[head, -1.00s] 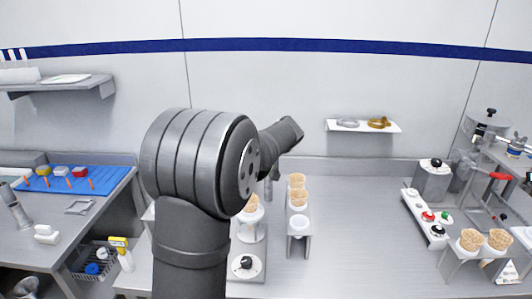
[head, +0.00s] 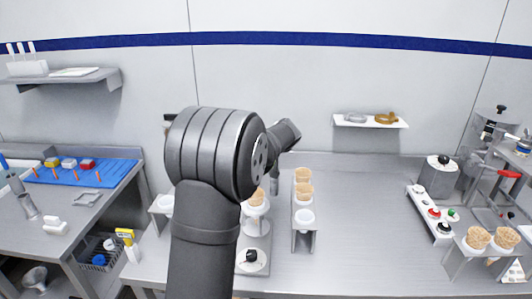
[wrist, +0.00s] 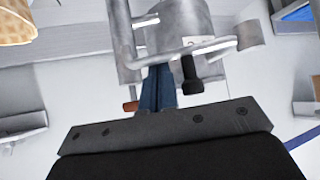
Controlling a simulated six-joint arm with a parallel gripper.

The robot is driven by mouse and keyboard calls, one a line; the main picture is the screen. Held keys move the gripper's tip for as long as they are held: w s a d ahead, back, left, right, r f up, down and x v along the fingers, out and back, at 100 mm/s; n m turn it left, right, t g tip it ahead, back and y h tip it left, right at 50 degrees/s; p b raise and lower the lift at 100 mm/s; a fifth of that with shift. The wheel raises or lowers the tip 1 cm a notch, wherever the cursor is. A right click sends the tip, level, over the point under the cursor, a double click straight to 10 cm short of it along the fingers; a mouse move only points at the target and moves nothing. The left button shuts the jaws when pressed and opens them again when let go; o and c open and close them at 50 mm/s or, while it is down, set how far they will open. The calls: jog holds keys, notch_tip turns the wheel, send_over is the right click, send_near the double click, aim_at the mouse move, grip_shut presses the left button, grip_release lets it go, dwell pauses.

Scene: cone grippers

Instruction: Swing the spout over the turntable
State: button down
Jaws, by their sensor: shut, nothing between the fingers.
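My gripper shows in the wrist view with its blue fingers (wrist: 158,90) shut and empty, close to a metal bar (wrist: 185,48) on a grey metal cylinder (wrist: 178,18). A black knob (wrist: 191,76) hangs from this bar just right of the fingers; I cannot tell whether they touch. Which part is the spout is not clear. In the head view my arm hides the gripper and most of this machine. A cone stands in a white holder (head: 255,210) on a stand right of my arm, which may be the turntable; a black knob (head: 250,256) is at its front.
A rack (head: 303,222) with cones and a white cup stands right of the stand. A button panel (head: 432,213) and another cone rack (head: 462,245) are at the right. A shelf (head: 370,122) with rings hangs on the wall. The bench (head: 370,210) between is clear.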

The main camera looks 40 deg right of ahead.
jog(key=shift+s+a+m+g+h, duration=0.15)
jog(key=shift+s+m+g+h, duration=0.15)
jog(key=shift+s+m+h, duration=0.15)
jog(key=s+a+m+g+h, duration=0.4)
jog(key=a+m+g, duration=0.6)
jog(key=m, duration=0.4)
jog(key=shift+s+a+m+h, duration=0.2)
jog(key=shift+a+m+h, duration=0.15)
jog(key=shift+a+h, duration=0.1)
dwell(1.1)
dwell(0.6)
jog(key=v, duration=1)
jog(key=shift+w, duration=0.4)
